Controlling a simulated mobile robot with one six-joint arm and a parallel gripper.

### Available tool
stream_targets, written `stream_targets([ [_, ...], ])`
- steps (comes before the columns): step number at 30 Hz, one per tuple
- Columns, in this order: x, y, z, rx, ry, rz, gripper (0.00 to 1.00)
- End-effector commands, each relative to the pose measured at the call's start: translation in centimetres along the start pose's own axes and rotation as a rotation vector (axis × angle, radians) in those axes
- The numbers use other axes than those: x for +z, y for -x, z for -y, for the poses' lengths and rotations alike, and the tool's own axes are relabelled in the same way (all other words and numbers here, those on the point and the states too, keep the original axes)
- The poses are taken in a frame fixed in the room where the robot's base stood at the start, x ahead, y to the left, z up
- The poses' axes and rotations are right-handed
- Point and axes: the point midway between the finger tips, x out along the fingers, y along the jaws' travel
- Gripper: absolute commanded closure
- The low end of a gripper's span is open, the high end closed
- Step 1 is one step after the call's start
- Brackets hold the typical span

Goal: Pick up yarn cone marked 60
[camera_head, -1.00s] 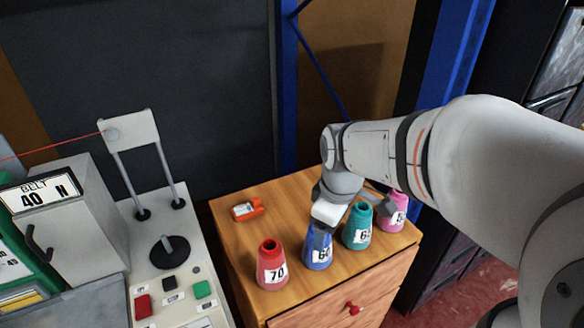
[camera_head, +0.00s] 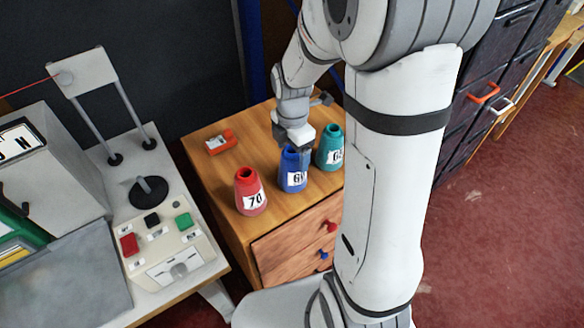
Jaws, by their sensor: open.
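The blue yarn cone marked 60 (camera_head: 292,180) stands upright on the wooden cabinet top, between the red and teal cones. My gripper (camera_head: 299,146) points down over the top of the blue cone, with its jaws open. A finger shows at the cone's upper right side. I cannot tell whether the finger touches the cone, and the other finger is hidden.
A red cone marked 70 (camera_head: 250,192) stands close on the left and a teal cone (camera_head: 330,150) close on the right. An orange-and-white item (camera_head: 221,142) lies farther back on the wooden cabinet (camera_head: 212,170). A control panel (camera_head: 160,245) stands to the left.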

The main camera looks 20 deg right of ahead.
Motion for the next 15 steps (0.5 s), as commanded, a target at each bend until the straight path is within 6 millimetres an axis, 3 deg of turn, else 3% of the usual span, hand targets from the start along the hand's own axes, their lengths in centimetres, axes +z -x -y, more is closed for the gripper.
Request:
stream_targets([
  [6,-0.1,-2.7,0.1,-0.003,-0.001,-0.001,0.21],
  [15,0.0,-3.0,0.1,0.000,-0.002,0.000,0.25],
])
